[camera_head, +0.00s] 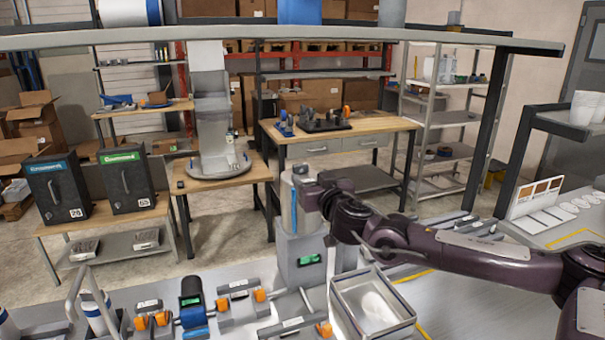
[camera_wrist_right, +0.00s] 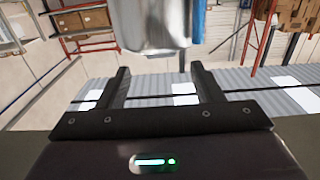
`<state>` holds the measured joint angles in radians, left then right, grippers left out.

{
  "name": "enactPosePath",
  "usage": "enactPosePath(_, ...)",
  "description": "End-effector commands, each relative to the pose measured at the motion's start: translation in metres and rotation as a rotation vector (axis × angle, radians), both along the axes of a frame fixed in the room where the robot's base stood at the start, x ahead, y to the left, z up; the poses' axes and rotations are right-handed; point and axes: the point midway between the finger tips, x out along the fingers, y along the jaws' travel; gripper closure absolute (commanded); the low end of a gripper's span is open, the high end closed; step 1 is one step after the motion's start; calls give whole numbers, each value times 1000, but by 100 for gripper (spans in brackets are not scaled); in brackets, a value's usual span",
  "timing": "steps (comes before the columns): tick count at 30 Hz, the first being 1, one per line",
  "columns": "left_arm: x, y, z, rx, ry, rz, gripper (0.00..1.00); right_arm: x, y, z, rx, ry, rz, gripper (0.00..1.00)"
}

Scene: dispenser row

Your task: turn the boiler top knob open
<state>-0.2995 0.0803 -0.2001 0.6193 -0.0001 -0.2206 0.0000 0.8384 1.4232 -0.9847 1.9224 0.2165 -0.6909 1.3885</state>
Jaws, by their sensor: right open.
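A grey upright unit with a green display (camera_head: 308,261), which looks like the boiler, stands at the back edge of the bench in the head view. A silver cylinder with a blue strip (camera_head: 288,207) rises from its top. A cylinder of the same look hangs into the top of the right wrist view (camera_wrist_right: 150,22). I cannot make out the top knob. My right gripper (camera_wrist_right: 160,70) is open and empty between its fingers, with the cylinder beyond the fingertips. In the head view my right wrist hides part of the cylinder. My left gripper is not in view.
An open metal bin (camera_head: 345,322) sits right of the unit. Several orange-handled fittings and a dark blue device (camera_head: 191,298) lie to the left. A grey overhead shelf (camera_head: 200,34) spans the top. White cups (camera_head: 585,107) stand at the right.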

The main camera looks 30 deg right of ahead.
Motion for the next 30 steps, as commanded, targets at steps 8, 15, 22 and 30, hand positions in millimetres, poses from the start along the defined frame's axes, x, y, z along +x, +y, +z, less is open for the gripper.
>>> enactPosePath(8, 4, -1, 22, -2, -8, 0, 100, 43, -9, 5, 1, -1, 1, 40)
enactPosePath(15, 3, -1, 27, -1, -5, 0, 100, 61, -14, 2, 0, 0, 2, 40)
enactPosePath(22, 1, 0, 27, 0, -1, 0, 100, 63, -15, 1, -1, 0, 1, 40)
enactPosePath(30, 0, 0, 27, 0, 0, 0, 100, 63, -15, 1, -1, 1, 1, 68)
